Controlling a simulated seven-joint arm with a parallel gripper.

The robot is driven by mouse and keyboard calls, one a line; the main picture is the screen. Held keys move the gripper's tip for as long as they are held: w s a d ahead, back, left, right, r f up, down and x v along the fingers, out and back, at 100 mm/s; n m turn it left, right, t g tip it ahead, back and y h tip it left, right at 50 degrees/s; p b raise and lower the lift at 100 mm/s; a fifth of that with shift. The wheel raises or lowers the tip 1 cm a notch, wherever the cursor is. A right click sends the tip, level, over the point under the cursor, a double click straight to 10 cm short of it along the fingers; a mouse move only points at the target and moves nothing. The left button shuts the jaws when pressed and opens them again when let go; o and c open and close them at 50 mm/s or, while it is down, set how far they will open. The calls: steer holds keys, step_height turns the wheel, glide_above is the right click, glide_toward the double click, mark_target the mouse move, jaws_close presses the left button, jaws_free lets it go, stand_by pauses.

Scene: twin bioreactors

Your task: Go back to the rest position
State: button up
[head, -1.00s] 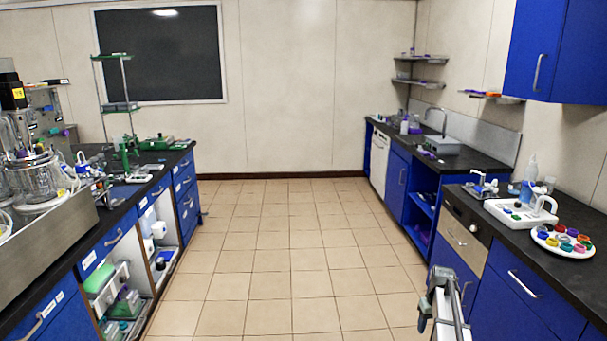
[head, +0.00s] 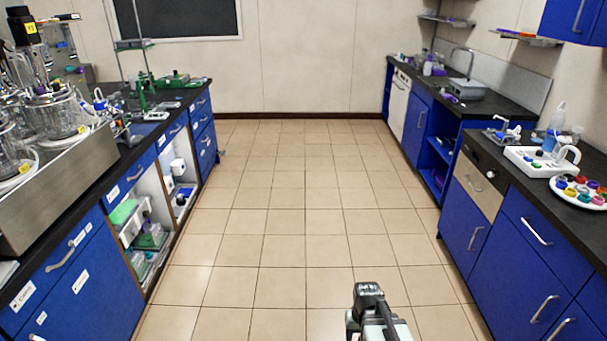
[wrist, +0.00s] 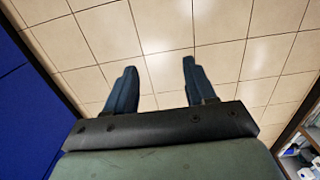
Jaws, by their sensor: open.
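My gripper (wrist: 158,90) shows in the wrist view with its two dark blue fingers apart and nothing between them. Bare floor tiles lie behind the fingers. In the head view, part of my arm shows at the bottom, right of the middle, above the aisle floor. The fingertips cannot be made out there.
The tiled floor (head: 290,210) between the benches is clear. The left bench holds glass bioreactor vessels (head: 58,112). The right bench holds a white device (head: 535,160) and a round tray of coloured caps (head: 562,187). Blue cabinets (head: 85,290) line both sides.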

steer(key=s+f+g, duration=0.3)
steer(key=s+f, duration=0.6)
steer(key=s, duration=0.5)
steer(key=s+f+g, duration=0.3)
steer(key=s+f, duration=0.6)
steer(key=s, duration=0.4)
steer(key=shift+s+f, duration=0.2)
steer(key=shift+s, duration=0.15)
